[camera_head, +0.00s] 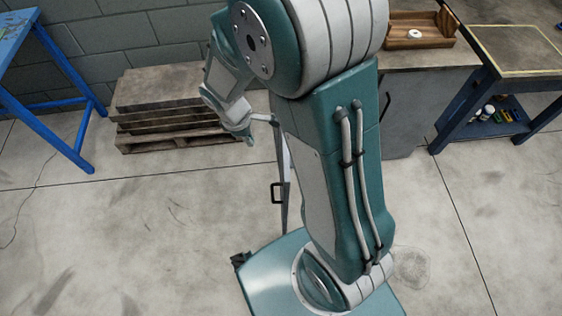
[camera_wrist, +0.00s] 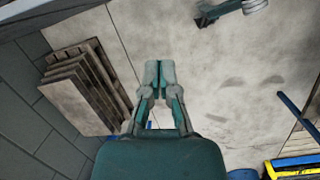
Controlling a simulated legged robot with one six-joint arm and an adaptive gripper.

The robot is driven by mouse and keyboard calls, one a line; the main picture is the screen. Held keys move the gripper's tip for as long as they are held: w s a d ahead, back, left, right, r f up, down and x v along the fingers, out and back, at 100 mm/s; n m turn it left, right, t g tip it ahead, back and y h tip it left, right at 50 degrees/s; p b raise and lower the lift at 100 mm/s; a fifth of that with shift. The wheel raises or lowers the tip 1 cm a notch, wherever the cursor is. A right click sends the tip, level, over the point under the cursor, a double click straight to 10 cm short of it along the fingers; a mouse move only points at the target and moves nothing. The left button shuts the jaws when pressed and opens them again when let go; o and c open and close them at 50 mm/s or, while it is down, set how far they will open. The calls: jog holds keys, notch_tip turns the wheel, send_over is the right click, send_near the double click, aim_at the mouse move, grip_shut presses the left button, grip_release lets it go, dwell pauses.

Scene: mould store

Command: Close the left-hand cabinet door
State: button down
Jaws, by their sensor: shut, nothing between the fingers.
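The left-hand cabinet door (camera_head: 284,175) stands open in the head view, seen nearly edge-on. My arm hides much of the door and the left part of the cabinet (camera_head: 421,105). The cabinet's right-hand door appears closed, with a dark handle (camera_head: 387,106). My gripper (camera_head: 247,136) is up and to the left of the handle in the picture, apart from it. In the wrist view my gripper (camera_wrist: 160,76) is shut and empty, with bare floor beyond its tips. I cannot make out the door there.
A stack of boards on a pallet (camera_head: 172,110) lies by the wall. A blue trestle (camera_head: 62,140) stands at left. A wooden tray (camera_head: 420,30) with a white ring is on the cabinet top. A dark blue workbench (camera_head: 500,85) stands at right. Floor at front left is mostly clear.

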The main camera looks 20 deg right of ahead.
jog(key=s+d+f, duration=0.1)
jog(key=d+f, duration=0.2)
jog(key=f, duration=0.4)
jog(key=s+d+f+n, duration=0.1)
jog(key=d+f, duration=0.2)
jog(key=f, duration=0.4)
jog(key=shift+s+f+n+g, duration=0.15)
jog(key=shift+s+n+g, duration=0.15)
jog(key=shift+s, duration=0.05)
